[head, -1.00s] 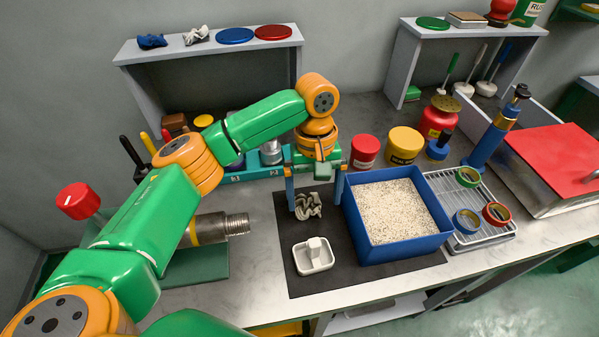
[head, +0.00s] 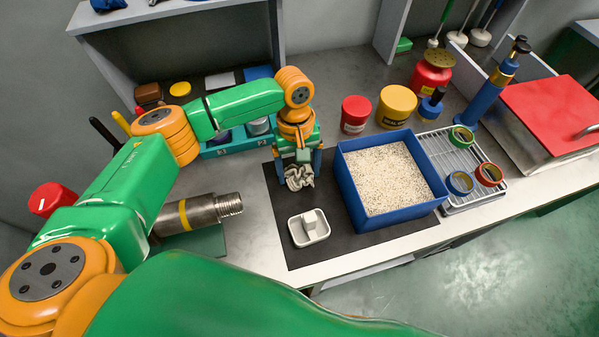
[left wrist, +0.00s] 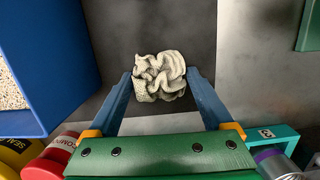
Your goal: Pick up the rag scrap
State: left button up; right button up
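The rag scrap (head: 299,178) is a crumpled grey-white cloth on the dark mat (head: 297,255), left of the blue bin. My left gripper (head: 298,174) points down over it, one finger on each side. In the left wrist view the rag scrap (left wrist: 160,77) sits between the two blue fingertips (left wrist: 160,82). The fingers are spread wide and reach close to its sides; whether they touch it is hard to tell. My right gripper is not in view.
A blue bin (head: 345,190) of pale granules stands just right of the gripper. A white dish (head: 309,228) is in front of the rag. A metal pipe (head: 203,212) lies to the left. Red and yellow tubs (head: 392,107) stand behind the bin.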

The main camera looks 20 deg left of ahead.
aim_at(299, 171)
pick_arm(q)
jog(key=c, duration=0.7)
jog(key=shift+c, duration=0.4)
jog(key=shift+r, duration=0.15)
notch_tip(299, 171, up, 10)
